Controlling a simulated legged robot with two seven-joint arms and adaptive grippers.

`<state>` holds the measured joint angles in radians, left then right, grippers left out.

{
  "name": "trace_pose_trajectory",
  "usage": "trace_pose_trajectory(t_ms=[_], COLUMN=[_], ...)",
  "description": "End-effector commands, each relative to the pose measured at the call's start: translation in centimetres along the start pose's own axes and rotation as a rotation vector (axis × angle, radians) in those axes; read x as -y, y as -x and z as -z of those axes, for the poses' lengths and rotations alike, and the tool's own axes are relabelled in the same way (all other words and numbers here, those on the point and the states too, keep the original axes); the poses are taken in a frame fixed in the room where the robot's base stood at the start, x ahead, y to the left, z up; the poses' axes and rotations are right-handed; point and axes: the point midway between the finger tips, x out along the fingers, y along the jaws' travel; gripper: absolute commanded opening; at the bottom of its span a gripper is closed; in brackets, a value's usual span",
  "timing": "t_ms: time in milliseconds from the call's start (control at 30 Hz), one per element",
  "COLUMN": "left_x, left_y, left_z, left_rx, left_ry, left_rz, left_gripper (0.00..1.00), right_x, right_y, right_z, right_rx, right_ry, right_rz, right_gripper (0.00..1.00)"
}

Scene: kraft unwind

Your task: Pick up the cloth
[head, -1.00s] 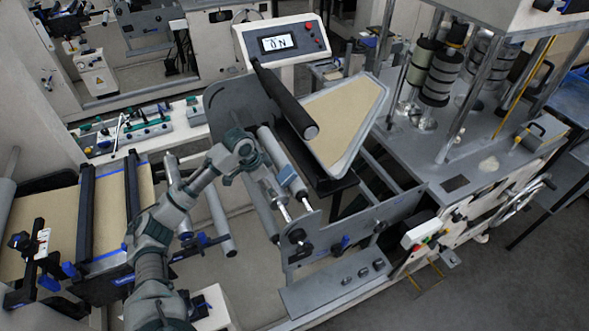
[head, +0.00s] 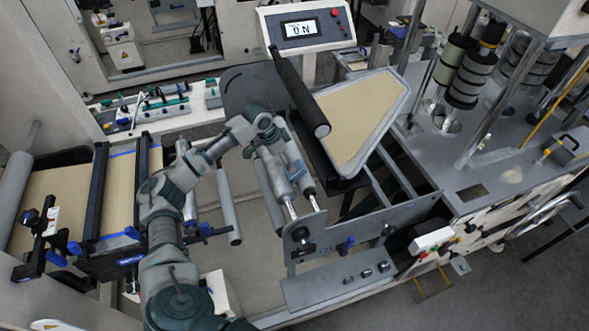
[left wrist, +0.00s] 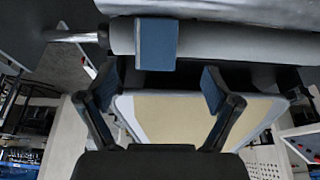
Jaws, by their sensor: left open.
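A blue cloth-like piece (left wrist: 157,42) hangs over a grey roller in the left wrist view. It looks like a small blue patch (head: 297,165) on the grey roller in the head view, partly hard to make out. My left gripper (left wrist: 158,82) is open and empty, with its two fingers spread below the blue piece and apart from it. In the head view my left gripper (head: 271,138) is at the upper end of the rollers, and its fingers are hard to make out. My right gripper is not in view.
The grey roller (left wrist: 225,40) runs across the top of the left wrist view. A black bar (head: 300,95) and a tan-faced panel (head: 357,110) stand close to the right of my left gripper. A display box (head: 305,28) is behind. A metal side plate (head: 310,240) is in front.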

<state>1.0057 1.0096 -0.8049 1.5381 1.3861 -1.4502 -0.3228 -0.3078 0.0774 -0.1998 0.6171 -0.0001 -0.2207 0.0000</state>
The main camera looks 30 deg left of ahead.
Motion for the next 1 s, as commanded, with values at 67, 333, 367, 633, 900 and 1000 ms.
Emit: trace_pose_trajectory(t_ms=[67,333,367,633,900,1000], left_x=[-0.1,0.1,0.1,0.3,0.1,0.1], left_y=[-0.9,-3.5,-4.0,-6.8,-6.8,-6.8], left_z=[0.1,-0.3,-0.4,-0.6,-0.5,-0.4], left_rx=[0.000,0.001,0.002,-0.002,-0.002,-0.001], left_ry=[0.000,0.001,0.002,0.001,0.000,0.000], left_rz=[-0.001,-0.003,-0.003,-0.001,0.000,0.000], left_gripper=[0.90,0.90,0.90,0.90,0.67,0.42], right_x=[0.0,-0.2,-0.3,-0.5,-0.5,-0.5], right_y=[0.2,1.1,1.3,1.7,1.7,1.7], right_z=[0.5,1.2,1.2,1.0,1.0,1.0], right_rx=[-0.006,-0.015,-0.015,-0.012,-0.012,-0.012], right_ry=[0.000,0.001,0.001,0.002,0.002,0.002], right_rz=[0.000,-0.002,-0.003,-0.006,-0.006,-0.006], right_gripper=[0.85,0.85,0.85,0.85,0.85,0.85])
